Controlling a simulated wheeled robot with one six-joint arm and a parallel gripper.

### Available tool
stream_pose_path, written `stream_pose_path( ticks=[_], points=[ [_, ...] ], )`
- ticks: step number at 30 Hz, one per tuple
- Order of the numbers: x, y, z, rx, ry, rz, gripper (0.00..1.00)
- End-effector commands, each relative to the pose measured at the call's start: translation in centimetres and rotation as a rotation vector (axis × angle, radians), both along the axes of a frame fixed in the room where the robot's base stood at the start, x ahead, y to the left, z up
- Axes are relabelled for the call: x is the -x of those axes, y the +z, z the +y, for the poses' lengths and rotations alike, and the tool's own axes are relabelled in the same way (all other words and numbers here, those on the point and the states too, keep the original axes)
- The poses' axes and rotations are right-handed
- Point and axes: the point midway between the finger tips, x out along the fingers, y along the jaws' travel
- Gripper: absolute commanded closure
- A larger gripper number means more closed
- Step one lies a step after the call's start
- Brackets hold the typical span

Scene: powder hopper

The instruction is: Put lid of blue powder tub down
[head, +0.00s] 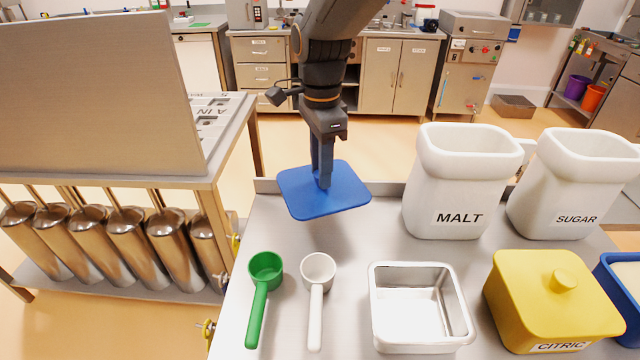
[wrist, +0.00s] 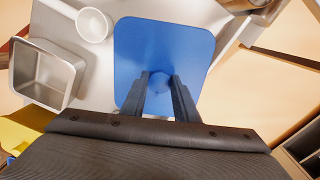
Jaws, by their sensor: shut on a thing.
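The blue lid (head: 325,191) is a flat square with rounded corners. My gripper (head: 325,178) is shut on the knob in its middle and holds it level above the back left part of the steel table. In the wrist view the lid (wrist: 165,45) fills the middle, with the gripper fingers (wrist: 160,85) on its knob. The blue powder tub (head: 622,285) stands at the right edge of the head view, partly cut off. It is uncovered and pale powder shows inside.
A green scoop (head: 262,290), a white scoop (head: 317,285) and an empty steel pan (head: 420,345) lie in front. The malt bin (head: 460,190), sugar bin (head: 570,190) and yellow citric tub (head: 550,305) stand to the right. The table's back left is bare.

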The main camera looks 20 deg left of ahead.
Motion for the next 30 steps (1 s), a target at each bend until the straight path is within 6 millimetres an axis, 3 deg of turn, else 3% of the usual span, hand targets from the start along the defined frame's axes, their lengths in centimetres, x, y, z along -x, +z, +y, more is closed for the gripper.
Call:
stream_pose_path(
  ticks=[11,30],
  points=[
    [0.1,-3.8,0.0,0.001,0.001,0.002,1.00],
    [0.1,-5.0,0.0,0.001,0.001,0.001,1.00]
  ],
)
